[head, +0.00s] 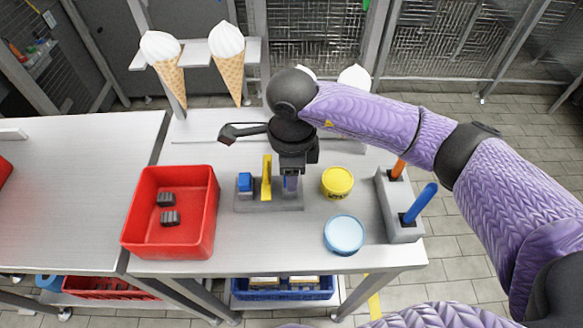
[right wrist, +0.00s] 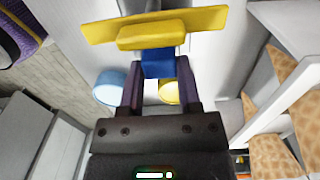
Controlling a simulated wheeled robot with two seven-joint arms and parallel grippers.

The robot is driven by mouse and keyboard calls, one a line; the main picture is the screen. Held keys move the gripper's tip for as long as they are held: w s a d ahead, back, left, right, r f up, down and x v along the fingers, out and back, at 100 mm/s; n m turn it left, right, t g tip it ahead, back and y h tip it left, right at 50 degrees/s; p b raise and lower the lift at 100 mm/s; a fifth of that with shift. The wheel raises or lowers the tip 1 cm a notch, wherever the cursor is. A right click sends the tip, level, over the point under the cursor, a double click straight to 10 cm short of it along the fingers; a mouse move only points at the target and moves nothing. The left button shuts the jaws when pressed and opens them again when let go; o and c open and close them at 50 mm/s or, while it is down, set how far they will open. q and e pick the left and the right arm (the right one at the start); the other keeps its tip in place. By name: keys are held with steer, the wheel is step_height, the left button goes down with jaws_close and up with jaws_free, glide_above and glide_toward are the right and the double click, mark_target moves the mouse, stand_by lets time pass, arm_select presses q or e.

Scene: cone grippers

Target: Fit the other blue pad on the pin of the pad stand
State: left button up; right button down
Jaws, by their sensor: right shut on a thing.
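The pad stand is a low grey base (head: 255,208) in the middle of the table. A yellow upright piece (head: 267,178) rises from it, and also shows at the top of the right wrist view (right wrist: 155,28). One blue pad (head: 245,182) sits on the left part of the stand. My right gripper (head: 291,182) points down over the right part of the stand. It is shut on the other blue pad (right wrist: 158,66), which shows between its fingers, close by the yellow piece. The pin is hidden, and I cannot tell whether the pad touches it. My left gripper is not in view.
A red bin (head: 129,225) with two dark blocks (head: 167,200) stands left. Right of the stand are a yellow tub (head: 337,182), a light blue tub (head: 344,235) and a grey holder (head: 407,232) with orange and blue handles. Ice cream cones (head: 227,60) stand behind.

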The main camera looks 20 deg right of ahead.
steer(key=shift+f+b, duration=0.35)
steer(key=shift+f, duration=0.1)
stand_by(0.3)
jaws_free()
stand_by(0.4)
steer(key=shift+r, duration=0.1)
steer(key=shift+r+p, duration=1.85)
steer(key=shift+r, duration=0.65)
steer(key=shift+f, duration=0.1)
